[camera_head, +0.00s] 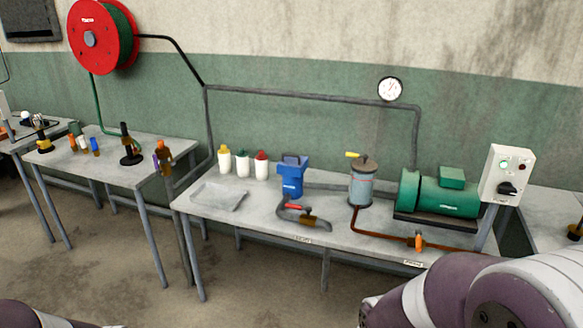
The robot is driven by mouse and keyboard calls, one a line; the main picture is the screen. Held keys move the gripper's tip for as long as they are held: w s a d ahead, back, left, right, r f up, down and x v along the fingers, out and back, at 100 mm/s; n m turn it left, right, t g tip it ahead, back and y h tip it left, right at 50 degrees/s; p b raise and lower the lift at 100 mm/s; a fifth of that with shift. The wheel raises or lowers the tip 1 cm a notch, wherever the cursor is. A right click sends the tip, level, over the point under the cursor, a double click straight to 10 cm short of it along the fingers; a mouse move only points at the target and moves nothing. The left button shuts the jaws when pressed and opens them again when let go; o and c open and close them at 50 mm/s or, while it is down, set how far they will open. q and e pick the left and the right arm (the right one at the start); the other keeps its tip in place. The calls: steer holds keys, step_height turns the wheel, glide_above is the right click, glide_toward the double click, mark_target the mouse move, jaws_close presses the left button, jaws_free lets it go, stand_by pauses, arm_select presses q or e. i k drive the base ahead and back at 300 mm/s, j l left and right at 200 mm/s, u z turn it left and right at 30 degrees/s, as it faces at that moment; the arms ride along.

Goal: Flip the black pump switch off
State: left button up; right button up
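The black pump switch (507,188) is a dark rotary knob low on a white control box (500,172). The box stands on a post at the right end of the main table. A lit green lamp and a reddish lamp sit above the knob. The green pump motor (438,194) is just left of the box. My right arm crosses the bottom right corner, in front of and below the box, apart from it in the picture. A little of my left arm shows at the bottom left. Neither gripper's fingers are in view.
The main table (255,225) carries a clear tray (218,196), several bottles, a blue grinder-like device (292,177), a grey canister (362,182) and a copper pipe with an orange valve (418,241). A second table (105,172) stands left. Open floor lies in front.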

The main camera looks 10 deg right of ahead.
mark_target(506, 188)
steer(key=z, duration=1.65)
steer(key=i+j, duration=0.15)
steer(key=i, duration=0.45)
steer(key=i+j, duration=0.15)
steer(key=i, duration=0.45)
steer(key=i+j, duration=0.2)
steer(key=i, duration=0.4)
steer(key=i+j, duration=0.15)
steer(key=i, duration=0.45)
